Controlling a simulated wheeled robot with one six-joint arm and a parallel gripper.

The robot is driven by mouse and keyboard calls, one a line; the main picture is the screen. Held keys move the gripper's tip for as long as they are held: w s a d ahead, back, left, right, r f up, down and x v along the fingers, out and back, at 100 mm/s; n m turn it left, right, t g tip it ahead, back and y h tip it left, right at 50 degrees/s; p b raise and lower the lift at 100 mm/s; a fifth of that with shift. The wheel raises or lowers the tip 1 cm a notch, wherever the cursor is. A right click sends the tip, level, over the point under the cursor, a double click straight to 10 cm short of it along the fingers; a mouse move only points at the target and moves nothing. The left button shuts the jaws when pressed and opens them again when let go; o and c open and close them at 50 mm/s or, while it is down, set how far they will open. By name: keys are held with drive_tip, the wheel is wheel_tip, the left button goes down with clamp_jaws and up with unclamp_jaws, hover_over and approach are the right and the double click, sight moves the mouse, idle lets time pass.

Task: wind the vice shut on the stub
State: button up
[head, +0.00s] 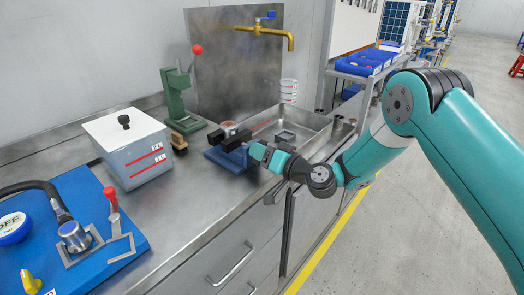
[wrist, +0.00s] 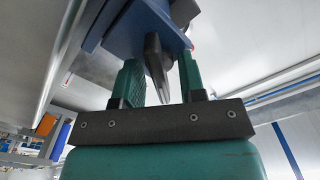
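The blue vice (head: 230,158) stands on the steel bench in the head view, with dark jaws (head: 234,138). A small copper-coloured piece, seemingly the stub (head: 229,124), shows at the jaws; how tightly they hold it I cannot tell. My gripper (head: 258,152) is at the vice's right side, close to it. In the wrist view the blue vice body (wrist: 138,22) is just beyond the fingers. A dark grey tapered bar, seemingly the vice handle (wrist: 155,70), lies between my two green fingers (wrist: 160,82). The fingers are apart, with gaps visible beside the bar.
A steel sink tray (head: 318,128) lies behind my gripper, under a brass tap (head: 265,31). A green press (head: 178,98) and a white-lidded box (head: 128,145) stand left of the vice. A blue board (head: 75,245) with fittings lies at front left. Bare bench is in front of the vice.

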drive_tip(key=shift+c, duration=0.4)
clamp_jaws()
drive_tip(key=shift+m+b, duration=0.4)
drive_tip(key=shift+m, duration=0.2)
drive_tip(key=shift+o, duration=0.4)
unclamp_jaws()
drive_tip(key=shift+d, duration=0.1)
drive_tip(key=b+v, duration=1.5)
drive_tip(key=v, duration=0.2)
drive_tip(key=shift+s, duration=0.2)
